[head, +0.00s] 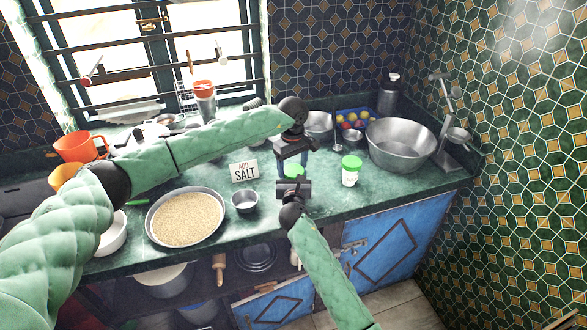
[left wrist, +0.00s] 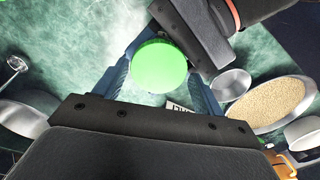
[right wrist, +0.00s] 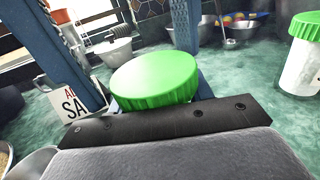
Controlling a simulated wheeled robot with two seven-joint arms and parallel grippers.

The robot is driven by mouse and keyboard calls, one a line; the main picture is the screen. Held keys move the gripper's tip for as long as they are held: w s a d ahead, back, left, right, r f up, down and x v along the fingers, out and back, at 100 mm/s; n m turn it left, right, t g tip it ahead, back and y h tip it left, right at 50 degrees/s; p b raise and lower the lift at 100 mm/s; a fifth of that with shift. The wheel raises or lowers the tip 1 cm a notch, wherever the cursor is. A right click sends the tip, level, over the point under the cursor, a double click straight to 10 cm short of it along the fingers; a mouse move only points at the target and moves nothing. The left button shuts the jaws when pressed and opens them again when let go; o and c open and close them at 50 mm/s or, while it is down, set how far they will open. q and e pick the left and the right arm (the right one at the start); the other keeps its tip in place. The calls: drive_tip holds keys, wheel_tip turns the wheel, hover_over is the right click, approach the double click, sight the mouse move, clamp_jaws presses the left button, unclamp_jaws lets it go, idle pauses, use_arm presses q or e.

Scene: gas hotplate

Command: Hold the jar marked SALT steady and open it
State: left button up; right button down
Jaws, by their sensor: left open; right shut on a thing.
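A jar with a ribbed green lid (head: 292,171) stands at the counter's front, its body mostly hidden by my right gripper. My right gripper (head: 293,186) is shut on this jar from the front, below the lid. My left gripper (head: 292,163) points down from above, open, with its blue fingers on either side of the lid. In the left wrist view the lid (left wrist: 159,66) sits between those fingers. In the right wrist view the lid (right wrist: 155,78) is still on the jar. I cannot read any marking on the held jar.
A second green-lidded white jar (head: 350,172) stands to the right. A sign reading ADD SALT (head: 244,172), a small metal cup (head: 245,201) and a pan of grain (head: 186,218) are to the left.

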use_arm(q)
drive_tip(key=r, duration=0.3)
drive_tip(key=shift+s+d+r, duration=0.15)
drive_tip(key=shift+s+d, duration=0.05)
drive_tip(key=shift+c, duration=0.4)
drive_tip(key=shift+w+d+r+m, duration=0.1)
drive_tip(key=shift+w+r+m, duration=0.05)
drive_tip(key=shift+r+m, duration=1.5)
drive_tip(key=shift+m, duration=0.05)
drive_tip(key=shift+f, duration=3.95)
drive_tip(key=c, duration=1)
drive_tip(key=shift+d+n, duration=0.15)
drive_tip(key=shift+n, duration=1.55)
drive_tip(key=shift+c, duration=0.2)
